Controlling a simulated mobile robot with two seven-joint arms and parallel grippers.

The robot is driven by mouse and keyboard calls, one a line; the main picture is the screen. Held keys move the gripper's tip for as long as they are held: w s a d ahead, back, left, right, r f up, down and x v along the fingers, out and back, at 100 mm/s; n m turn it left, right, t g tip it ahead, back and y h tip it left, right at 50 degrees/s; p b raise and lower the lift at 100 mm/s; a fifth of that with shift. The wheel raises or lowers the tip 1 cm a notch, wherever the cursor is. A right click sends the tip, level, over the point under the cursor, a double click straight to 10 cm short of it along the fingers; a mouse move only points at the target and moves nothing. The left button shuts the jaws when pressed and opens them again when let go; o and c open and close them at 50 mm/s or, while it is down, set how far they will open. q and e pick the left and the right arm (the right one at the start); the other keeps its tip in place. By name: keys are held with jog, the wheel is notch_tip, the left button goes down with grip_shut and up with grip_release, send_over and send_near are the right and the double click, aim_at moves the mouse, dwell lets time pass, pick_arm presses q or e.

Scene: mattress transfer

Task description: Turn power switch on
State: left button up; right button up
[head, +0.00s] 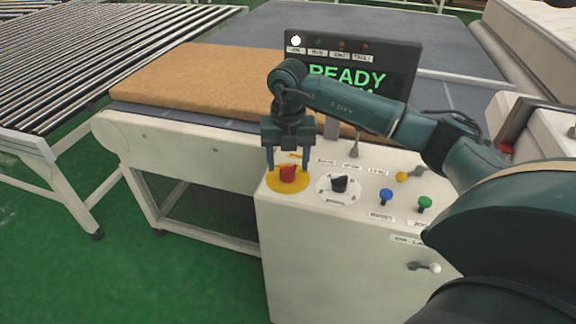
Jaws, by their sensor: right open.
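A white control cabinet (310,250) carries a red rotary knob (288,174) on a yellow disc (273,186). A black rotary knob (340,184) on a white dial sits just to its right. The small labels are too blurred to read, so I cannot tell from them which knob is the power switch. My right gripper (288,163) points down over the red knob, with its two fingers apart on either side of it. I cannot tell whether the fingers touch the knob. My left gripper is not in view.
A dark display (403,75) reads "READY", with a white lamp (296,41) lit; my arm covers part of it. Blue (386,196) and green (424,203) buttons are at the right. A brown mattress (190,80) lies behind, beside a roller conveyor (80,60).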

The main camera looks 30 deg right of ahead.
aim_at(288, 166)
notch_tip(288, 166, up, 11)
jog(key=shift+b, duration=0.45)
jog(key=shift+r, duration=0.1)
